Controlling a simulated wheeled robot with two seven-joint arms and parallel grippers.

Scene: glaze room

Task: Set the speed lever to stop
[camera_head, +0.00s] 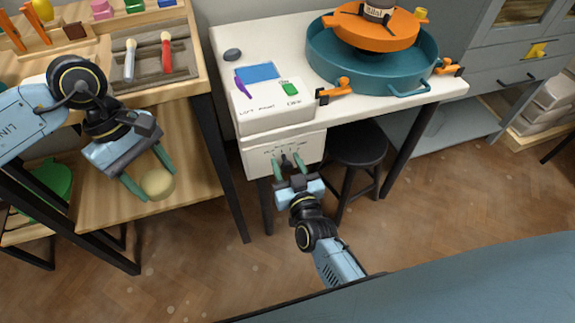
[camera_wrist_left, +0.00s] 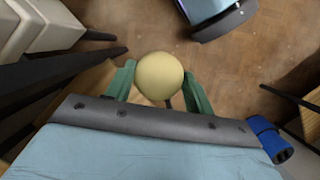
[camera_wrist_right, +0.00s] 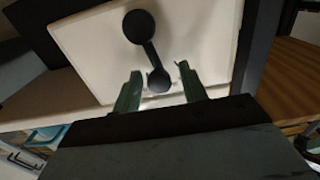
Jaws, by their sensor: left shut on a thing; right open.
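The speed lever (camera_wrist_right: 150,50) is a dark bar with round ends on a white panel (camera_wrist_right: 90,40). In the head view the lever (camera_head: 287,158) is small on the front panel (camera_head: 255,160) below the white table. My right gripper (camera_head: 291,168) is open in front of it; in the right wrist view its fingers (camera_wrist_right: 160,90) stand on either side of the lever's lower round end, and I cannot tell whether they touch it. My left gripper (camera_head: 148,180) is shut on a pale yellow ball (camera_head: 158,184), which also shows between the fingers in the left wrist view (camera_wrist_left: 159,76).
A white box (camera_head: 272,107) with a green button (camera_head: 290,89) sits on the white table (camera_head: 240,40), beside a teal basin (camera_head: 375,70) with an orange wheel. A black stool (camera_head: 357,146) stands under the table. A wooden workbench (camera_head: 190,95) is at left. Floor is open in front.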

